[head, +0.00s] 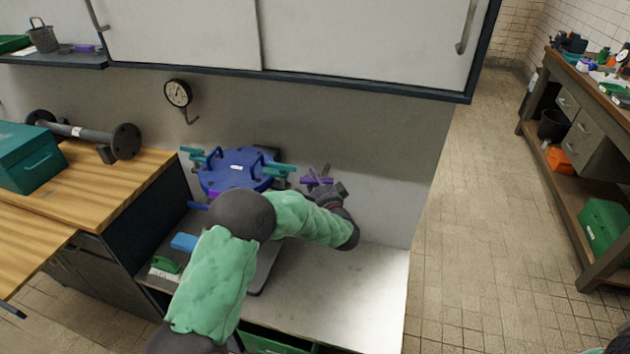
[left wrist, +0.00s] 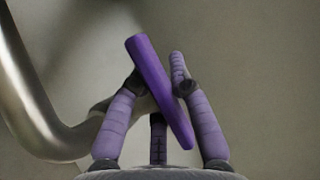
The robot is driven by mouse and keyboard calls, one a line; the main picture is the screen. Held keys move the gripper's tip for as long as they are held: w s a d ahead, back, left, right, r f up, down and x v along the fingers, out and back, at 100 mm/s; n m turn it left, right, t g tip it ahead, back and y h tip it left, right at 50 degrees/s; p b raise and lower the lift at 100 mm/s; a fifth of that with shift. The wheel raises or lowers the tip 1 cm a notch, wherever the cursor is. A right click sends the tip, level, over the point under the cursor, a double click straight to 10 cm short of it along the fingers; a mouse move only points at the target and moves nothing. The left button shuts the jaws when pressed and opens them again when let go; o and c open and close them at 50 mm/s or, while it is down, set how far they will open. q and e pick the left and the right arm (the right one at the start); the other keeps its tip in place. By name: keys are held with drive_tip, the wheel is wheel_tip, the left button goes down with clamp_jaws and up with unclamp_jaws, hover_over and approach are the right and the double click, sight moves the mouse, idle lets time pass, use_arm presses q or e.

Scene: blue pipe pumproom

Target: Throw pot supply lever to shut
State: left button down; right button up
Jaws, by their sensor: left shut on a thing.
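The purple lever (head: 316,182) shows as a small bar to the right of the blue pot (head: 237,168), in front of the grey wall. My left gripper (head: 322,177) reaches over the bench from the left and is at the lever. In the left wrist view the lever (left wrist: 160,90) is a tilted purple bar, its top leaning left. The fingers of my left gripper (left wrist: 158,84) are shut on it. The lever's pivot is hidden. My right gripper is not seen.
A pressure gauge (head: 178,94) is on the wall at left. A curved metal pipe (left wrist: 40,110) passes close by the fingers. The white cabinet (head: 360,35) overhangs the bench. The pale bench top (head: 365,285) is bare at right. A teal box (head: 28,158) stands on the wooden counter.

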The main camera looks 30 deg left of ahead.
use_arm(q)
drive_tip(key=shift+s+a+f, duration=0.25)
drive_tip(key=shift+s+f, duration=0.05)
drive_tip(key=shift+f, duration=0.05)
drive_tip(key=c, duration=1.3)
unclamp_jaws()
drive_tip(key=shift+s, duration=0.1)
drive_tip(key=shift+o, duration=0.8)
drive_tip(key=shift+s+a+r, duration=0.1)
drive_tip(key=shift+s+r, duration=0.05)
drive_tip(key=shift+w+r, duration=0.15)
drive_tip(key=shift+w, duration=0.05)
drive_tip(key=shift+s+d, duration=0.3)
drive_tip(key=shift+d, duration=0.35)
drive_tip(key=v, duration=1)
drive_tip(key=shift+s+d, duration=0.25)
drive_tip(key=shift+s, duration=0.05)
